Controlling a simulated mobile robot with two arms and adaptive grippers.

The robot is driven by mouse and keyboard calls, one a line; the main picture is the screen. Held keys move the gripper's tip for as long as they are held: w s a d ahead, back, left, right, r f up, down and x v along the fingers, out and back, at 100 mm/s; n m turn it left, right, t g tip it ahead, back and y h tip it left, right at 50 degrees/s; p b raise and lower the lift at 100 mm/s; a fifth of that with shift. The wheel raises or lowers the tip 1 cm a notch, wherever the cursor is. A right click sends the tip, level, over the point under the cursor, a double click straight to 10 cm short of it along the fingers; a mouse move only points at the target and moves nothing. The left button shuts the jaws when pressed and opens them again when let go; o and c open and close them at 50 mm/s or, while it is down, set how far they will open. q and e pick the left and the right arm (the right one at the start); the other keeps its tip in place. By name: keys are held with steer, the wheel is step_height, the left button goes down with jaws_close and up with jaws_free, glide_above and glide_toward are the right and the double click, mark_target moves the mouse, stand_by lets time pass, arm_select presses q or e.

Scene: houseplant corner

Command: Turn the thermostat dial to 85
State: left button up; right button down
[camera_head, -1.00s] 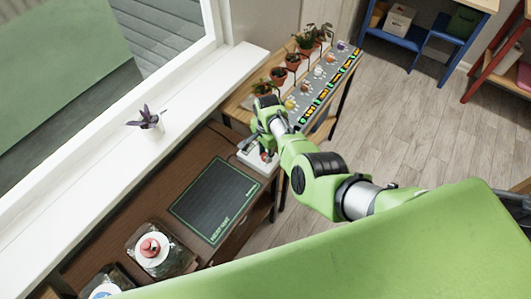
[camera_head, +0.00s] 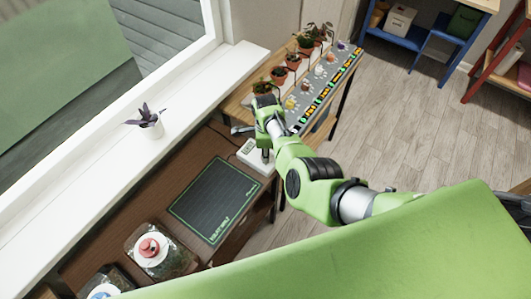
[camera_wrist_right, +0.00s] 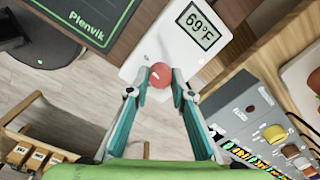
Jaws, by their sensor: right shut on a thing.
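The thermostat (camera_wrist_right: 181,38) is a white box on the wooden bench. Its display (camera_wrist_right: 199,26) reads 69°F in the right wrist view. Its red round dial (camera_wrist_right: 160,75) sits between the two fingertips of my right gripper (camera_wrist_right: 161,80), which is shut on it. In the head view the white thermostat (camera_head: 255,161) shows beneath my right gripper (camera_head: 265,154), and the dial is hidden there. My left gripper is not in view.
A dark mat (camera_head: 213,200) lies beside the thermostat. A grey panel (camera_head: 318,84) with coloured knobs and a row of potted plants (camera_head: 291,61) stand close by on the other side. A glass jar with a red-topped lid (camera_head: 150,249) stands at lower left.

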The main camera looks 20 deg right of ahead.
stand_by(0.4)
steer(key=c, duration=1.8)
jaws_free()
steer(key=shift+r, duration=0.15)
steer(key=shift+s+r, duration=0.15)
steer(key=shift+r, duration=3.45)
steer(key=shift+d, duration=0.1)
